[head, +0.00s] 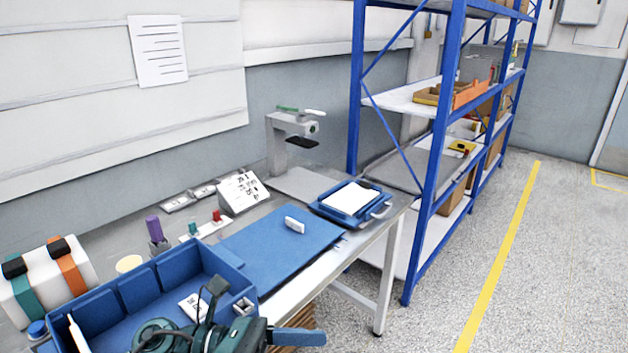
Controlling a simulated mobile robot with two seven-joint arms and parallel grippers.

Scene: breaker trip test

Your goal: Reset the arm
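A grey test stand (278,150) with an overhanging head stands at the back of the bench. A green and white lever (301,111) lies across its top, and a dark pad (302,142) is under its head. A small white block (295,225), perhaps a breaker, lies on the blue mat (262,256), apart from the stand. A blue tray (376,212) with a white sheet (350,198) is at the bench's right end.
A label stand (243,192), a purple-topped item (154,229) and a strapped white case (48,279) are on the bench. Blue shelving (440,150) stands right; the floor (545,270) is clear.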

